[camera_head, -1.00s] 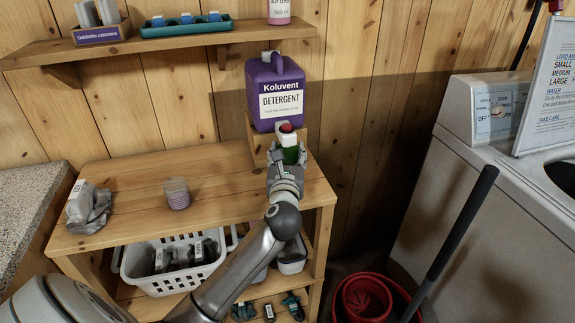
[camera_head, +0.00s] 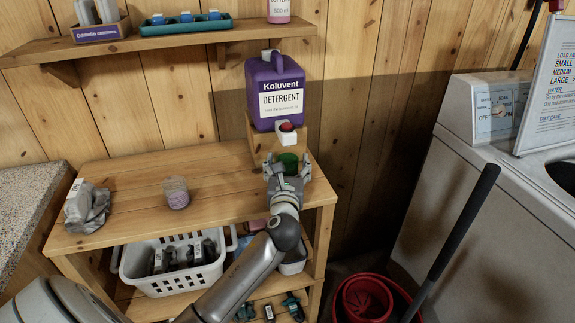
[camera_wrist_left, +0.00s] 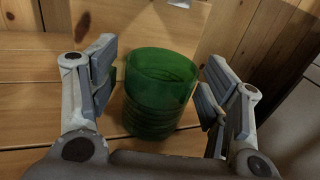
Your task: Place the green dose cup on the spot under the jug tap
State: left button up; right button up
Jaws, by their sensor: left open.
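The green dose cup (camera_head: 289,161) stands upright on the wooden unit's top, below the red-buttoned tap (camera_head: 287,127) of the purple detergent jug (camera_head: 275,95). My left gripper (camera_head: 287,164) is open around the cup. In the left wrist view the cup (camera_wrist_left: 158,92) sits between the spread fingers of my left gripper (camera_wrist_left: 157,92), with gaps on both sides. The spot under the tap is hidden by the cup and gripper. My right gripper is not in view.
A clear cup with purple contents (camera_head: 176,192) and a grey cloth bundle (camera_head: 88,207) stand left on the top. A white basket (camera_head: 172,265) sits on the shelf below. The washing machine (camera_head: 480,200) and red bucket (camera_head: 363,298) are at right.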

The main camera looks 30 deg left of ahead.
pick_arm(q)
jog(key=shift+r, duration=0.1)
jog(key=shift+s+d, duration=0.1)
jog(key=v, duration=1.1)
jog(key=shift+s, duration=0.4)
jog(key=shift+d+r, duration=0.1)
